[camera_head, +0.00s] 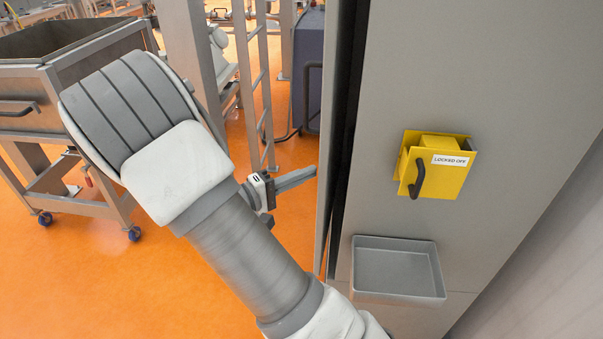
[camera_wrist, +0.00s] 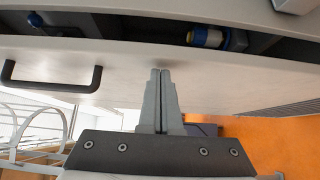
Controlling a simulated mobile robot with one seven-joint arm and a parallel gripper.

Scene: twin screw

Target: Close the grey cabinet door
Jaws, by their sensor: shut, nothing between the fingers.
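The grey cabinet door (camera_head: 332,130) is ajar in the head view, seen nearly edge-on, with a dark gap between it and the cabinet body (camera_head: 480,60). In the wrist view, the door's pale outer face (camera_wrist: 225,80) spans the picture and carries a black handle (camera_wrist: 50,88) at the left. My gripper (camera_head: 314,172) is left of the door, its fingers pointing at the outer face. In the wrist view my gripper (camera_wrist: 160,72) is shut and empty, with its tips at or very near the face. I cannot tell whether they touch.
A yellow box labelled "LOCKED OFF" (camera_head: 437,165) and a grey tray (camera_head: 398,270) are on the cabinet's side. Blue-and-white fittings (camera_wrist: 208,38) show in the dark opening. A wheeled metal hopper (camera_head: 70,110) stands at left. Orange floor (camera_head: 90,280) is clear in front.

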